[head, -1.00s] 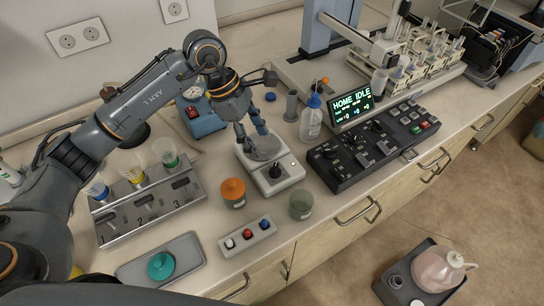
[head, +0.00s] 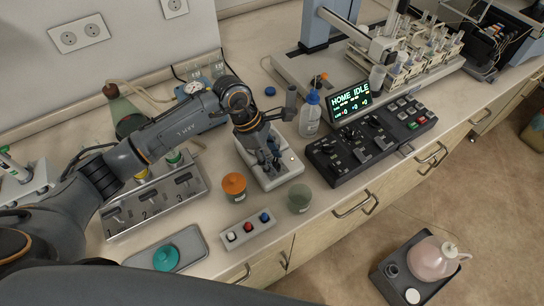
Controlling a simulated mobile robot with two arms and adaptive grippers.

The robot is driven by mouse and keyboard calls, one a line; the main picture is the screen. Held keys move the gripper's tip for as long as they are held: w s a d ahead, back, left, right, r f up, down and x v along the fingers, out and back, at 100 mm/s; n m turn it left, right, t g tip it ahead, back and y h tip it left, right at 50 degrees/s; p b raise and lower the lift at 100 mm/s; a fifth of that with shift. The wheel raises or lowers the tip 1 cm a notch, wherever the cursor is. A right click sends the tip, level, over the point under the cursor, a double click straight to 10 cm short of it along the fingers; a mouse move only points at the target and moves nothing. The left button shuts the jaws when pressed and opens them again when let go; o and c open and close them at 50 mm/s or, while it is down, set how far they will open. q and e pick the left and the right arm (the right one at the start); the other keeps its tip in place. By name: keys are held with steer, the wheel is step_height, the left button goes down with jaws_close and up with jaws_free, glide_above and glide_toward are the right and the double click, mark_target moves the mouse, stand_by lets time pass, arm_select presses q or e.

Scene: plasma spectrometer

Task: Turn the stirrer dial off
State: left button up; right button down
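The stirrer (head: 291,165) is a low white unit on the bench, left of the black control panel. Its black dial, at the stirrer's front, is now covered by my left gripper (head: 270,166). The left gripper points down over the front of the stirrer, with its fingertips at the dial. I cannot tell whether the fingers touch the dial or how far they are closed. The dial's pointer is hidden. My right gripper is not in view.
An orange-lidded jar (head: 234,187), a green-grey jar (head: 299,198) and a button box (head: 248,230) stand in front of the stirrer. A wash bottle (head: 310,118) and the control panel (head: 365,145) are at its right. A numbered rack (head: 160,205) is at left.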

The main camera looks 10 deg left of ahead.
arm_select(q)
jaws_close()
